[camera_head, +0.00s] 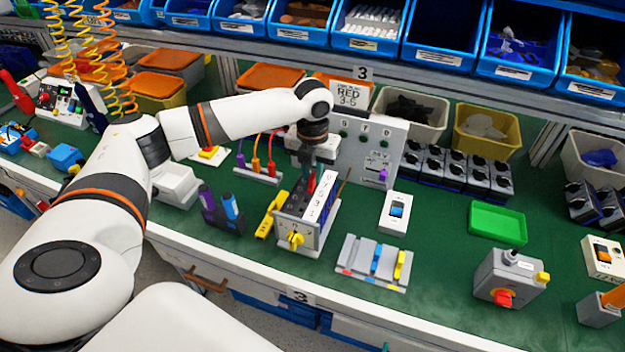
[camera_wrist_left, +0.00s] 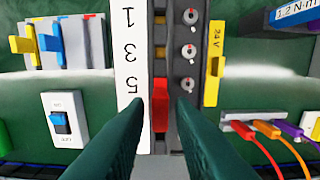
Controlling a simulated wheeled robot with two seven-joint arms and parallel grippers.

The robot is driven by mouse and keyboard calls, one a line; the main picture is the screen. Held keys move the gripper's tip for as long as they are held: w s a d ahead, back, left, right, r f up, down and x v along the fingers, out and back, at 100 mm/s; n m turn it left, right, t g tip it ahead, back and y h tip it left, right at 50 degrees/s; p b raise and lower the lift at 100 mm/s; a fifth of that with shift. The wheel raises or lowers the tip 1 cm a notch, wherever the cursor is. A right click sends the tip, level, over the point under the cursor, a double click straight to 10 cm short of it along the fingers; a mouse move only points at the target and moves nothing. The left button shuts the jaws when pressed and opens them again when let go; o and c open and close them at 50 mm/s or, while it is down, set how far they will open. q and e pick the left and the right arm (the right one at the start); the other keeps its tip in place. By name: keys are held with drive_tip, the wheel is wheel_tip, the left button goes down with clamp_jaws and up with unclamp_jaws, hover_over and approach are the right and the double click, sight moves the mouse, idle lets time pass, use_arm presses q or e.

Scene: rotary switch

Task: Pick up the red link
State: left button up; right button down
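The red link (camera_wrist_left: 160,105) stands upright in a dark slotted block (camera_wrist_left: 187,110), beside the "5" of a white strip marked 1, 3, 5 (camera_wrist_left: 130,60). In the head view the red link (camera_head: 311,182) shows partly, under my left gripper (camera_head: 313,168). The left gripper is open. In the left wrist view its two dark green fingers (camera_wrist_left: 163,115) lie on either side of the link, with a gap visible on each side near the tips. My right gripper is not in view.
A card reading "RED 3-5" (camera_head: 348,92) stands above a grey panel (camera_head: 372,150). Close to the unit are a yellow piece (camera_head: 268,217), blue-and-purple tools (camera_head: 222,208), a white switch (camera_head: 396,212) and a grey rack (camera_head: 373,264). Coloured leads (camera_head: 257,168) stand behind left.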

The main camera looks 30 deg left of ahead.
sight(313, 176)
use_arm(q)
drive_tip(key=shift+f, duration=1.2)
clamp_jaws()
wheel_tip(313, 176, up, 10)
drive_tip(key=shift+f+b, duration=0.1)
drive_tip(key=shift+b, duration=0.4)
wheel_tip(313, 176, up, 3)
drive_tip(key=p, duration=0.4)
drive_tip(key=shift+p, duration=0.4)
